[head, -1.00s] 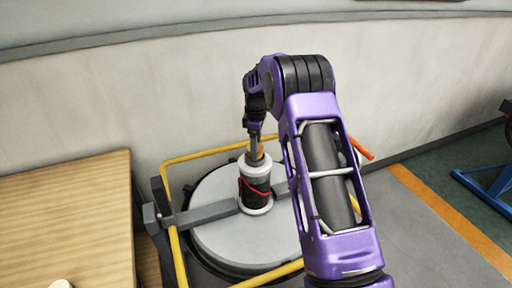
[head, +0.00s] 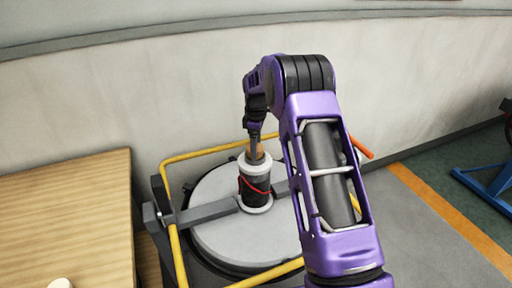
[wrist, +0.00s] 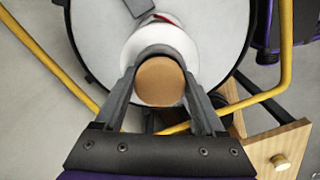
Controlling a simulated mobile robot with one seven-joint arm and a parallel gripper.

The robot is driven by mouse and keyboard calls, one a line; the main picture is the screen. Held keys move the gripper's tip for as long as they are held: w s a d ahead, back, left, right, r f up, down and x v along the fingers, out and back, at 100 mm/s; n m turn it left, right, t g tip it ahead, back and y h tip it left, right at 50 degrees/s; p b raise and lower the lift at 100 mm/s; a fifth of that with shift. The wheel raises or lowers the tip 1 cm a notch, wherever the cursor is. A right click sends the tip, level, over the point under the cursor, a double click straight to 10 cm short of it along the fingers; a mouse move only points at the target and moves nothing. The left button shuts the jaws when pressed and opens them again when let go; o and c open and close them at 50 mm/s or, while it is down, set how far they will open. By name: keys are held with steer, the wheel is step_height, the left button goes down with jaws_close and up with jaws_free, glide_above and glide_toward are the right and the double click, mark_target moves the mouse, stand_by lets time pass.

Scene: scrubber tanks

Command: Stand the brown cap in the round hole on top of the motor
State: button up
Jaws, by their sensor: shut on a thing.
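The brown cap (wrist: 161,82) is held between the two fingers of my gripper (wrist: 160,70), its round top facing the wrist camera. In the head view my gripper (head: 255,143) points down over the motor (head: 255,187), and a little of the cap (head: 260,152) shows between the fingers. The motor is a dark cylinder with white ends and a red wire, upright on the tank lid. The cap is right at the motor's white top (wrist: 158,38). The round hole is hidden by the cap and fingers, so I cannot tell whether the cap is in it.
The motor stands on a grey crossbar (head: 207,212) over the round tank lid (head: 225,250). A yellow rail (head: 200,153) runs around the tank. A wooden table (head: 70,215) is at the left, and a pale wall stands behind.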

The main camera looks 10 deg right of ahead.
steer(key=o, duration=1.3)
steer(key=shift+r+p, duration=1.65)
steer(key=shift+r, duration=1.9)
